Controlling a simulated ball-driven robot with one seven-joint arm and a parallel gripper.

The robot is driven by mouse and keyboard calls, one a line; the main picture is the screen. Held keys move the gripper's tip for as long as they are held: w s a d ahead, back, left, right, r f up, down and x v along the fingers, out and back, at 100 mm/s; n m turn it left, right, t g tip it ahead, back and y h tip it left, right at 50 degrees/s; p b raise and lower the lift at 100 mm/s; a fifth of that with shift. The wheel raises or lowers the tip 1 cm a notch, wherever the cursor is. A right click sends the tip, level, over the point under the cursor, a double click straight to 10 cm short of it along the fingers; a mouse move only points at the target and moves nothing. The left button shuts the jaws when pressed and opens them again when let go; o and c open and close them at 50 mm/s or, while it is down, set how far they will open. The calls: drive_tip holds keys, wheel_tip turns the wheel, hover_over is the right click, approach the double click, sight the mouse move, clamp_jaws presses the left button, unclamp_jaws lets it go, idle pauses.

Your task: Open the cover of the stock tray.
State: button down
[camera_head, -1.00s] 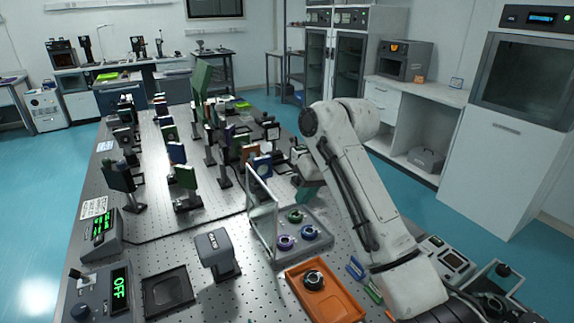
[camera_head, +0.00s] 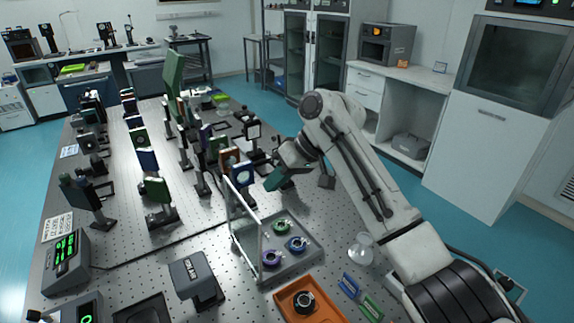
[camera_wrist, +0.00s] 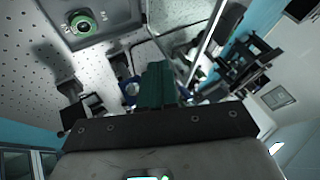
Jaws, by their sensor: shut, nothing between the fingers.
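The stock tray (camera_head: 305,262) is a shallow grey tray holding a green, a blue and a purple ring-shaped part. Its clear framed cover (camera_head: 246,228) stands raised, roughly upright, along the tray's left side. My gripper (camera_head: 276,181), with teal fingers, is shut and empty above the table, behind the tray and to the right of the cover's upper edge. In the wrist view the teal fingers (camera_wrist: 157,84) are together. The tray (camera_wrist: 112,20) with the green part (camera_wrist: 82,24) shows there at the upper left. I cannot tell whether the fingers touch the cover.
An orange tray (camera_head: 332,311) with a dark round part lies in front of the stock tray. A glass flask (camera_head: 362,249) stands at the right near my arm. A grey device (camera_head: 195,276) stands to the left. Several mounted optics crowd the table behind and left.

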sight(233, 207)
drive_tip(key=shift+s+a+f+p, duration=0.25)
drive_tip(key=shift+s+a, duration=0.1)
drive_tip(key=shift+a, duration=0.45)
drive_tip(key=shift+s+a+f+p, duration=0.3)
drive_tip(key=shift+s+a, duration=0.1)
drive_tip(key=shift+a, duration=0.35)
drive_tip(key=shift+s+a+f+p, duration=0.25)
drive_tip(key=shift+s+a, duration=0.1)
drive_tip(key=shift+a, duration=0.45)
drive_tip(key=shift+t+h, duration=0.3)
drive_tip(key=shift+h, duration=0.3)
drive_tip(key=s+a+p, duration=0.1)
drive_tip(key=a+p, duration=0.1)
drive_tip(key=s+a+p, duration=0.1)
drive_tip(key=a, duration=0.1)
drive_tip(key=shift+s+r, duration=0.35)
drive_tip(key=shift+a+f, duration=0.1)
drive_tip(key=shift+f, duration=0.05)
drive_tip(key=shift+s, duration=0.1)
